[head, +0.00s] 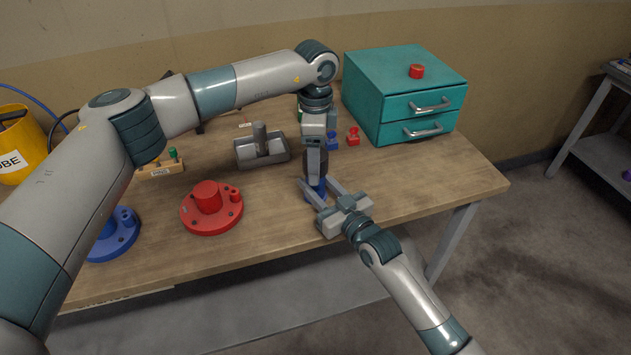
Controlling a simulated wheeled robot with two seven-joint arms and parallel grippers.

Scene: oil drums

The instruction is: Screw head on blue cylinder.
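A blue cylinder (316,192) stands near the table's front edge, partly hidden by both grippers. My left gripper (317,172) points straight down over its top; its fingers look close together, and whether they hold a head is hidden. My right gripper (317,183) reaches in from the front right, with its two fingers apart on either side of the blue cylinder. I cannot tell whether they touch it. No separate head for the cylinder can be made out.
On the wooden table (400,185) are a red flanged piece (208,198), a blue one (118,240), a grey holder (262,150), a small blue piece (333,142) and a small red piece (353,136). A teal drawer cabinet (390,75) carries a red cap (416,71). The table's right end is clear.

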